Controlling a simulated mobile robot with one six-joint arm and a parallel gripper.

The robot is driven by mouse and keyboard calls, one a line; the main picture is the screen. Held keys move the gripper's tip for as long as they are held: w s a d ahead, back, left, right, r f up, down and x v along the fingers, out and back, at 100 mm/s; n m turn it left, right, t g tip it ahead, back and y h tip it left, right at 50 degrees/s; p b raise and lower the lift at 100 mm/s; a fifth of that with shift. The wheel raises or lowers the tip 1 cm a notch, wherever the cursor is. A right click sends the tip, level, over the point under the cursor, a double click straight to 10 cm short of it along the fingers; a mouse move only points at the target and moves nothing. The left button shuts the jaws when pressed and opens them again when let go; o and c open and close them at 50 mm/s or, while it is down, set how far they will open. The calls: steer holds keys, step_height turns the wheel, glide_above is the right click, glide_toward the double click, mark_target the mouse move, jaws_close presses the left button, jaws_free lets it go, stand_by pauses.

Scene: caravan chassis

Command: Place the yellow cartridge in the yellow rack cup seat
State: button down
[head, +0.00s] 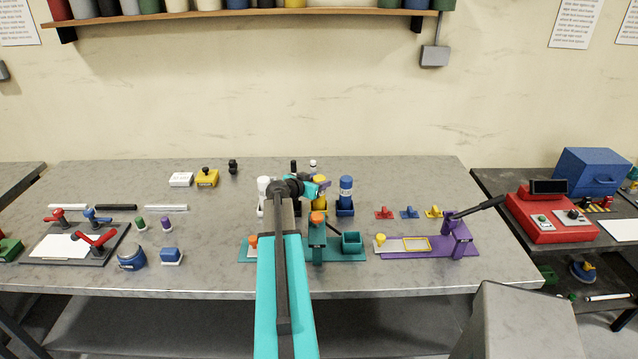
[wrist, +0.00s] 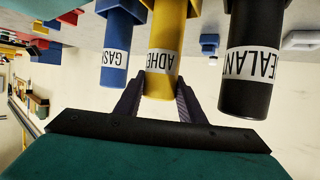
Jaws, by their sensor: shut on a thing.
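The yellow cartridge (wrist: 166,50) is between the two fingers of my gripper (wrist: 160,84), which are shut on it near its free end. Its label is partly visible in the wrist view, which is upside down. In the head view the yellow cartridge (head: 320,205) is partly covered by my gripper (head: 321,186).
A white cartridge (head: 263,187) stands at the left of the row. In front are a teal fixture (head: 352,243) and a purple lever press (head: 456,240). Small red, blue and yellow parts (head: 409,212) lie to the right. The table's back right is clear.

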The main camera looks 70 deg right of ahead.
steer(key=shift+f, duration=0.1)
steer(key=c, duration=1.2)
jaws_free()
steer(key=shift+b+v, duration=2.85)
steer(key=shift+v, duration=3.2)
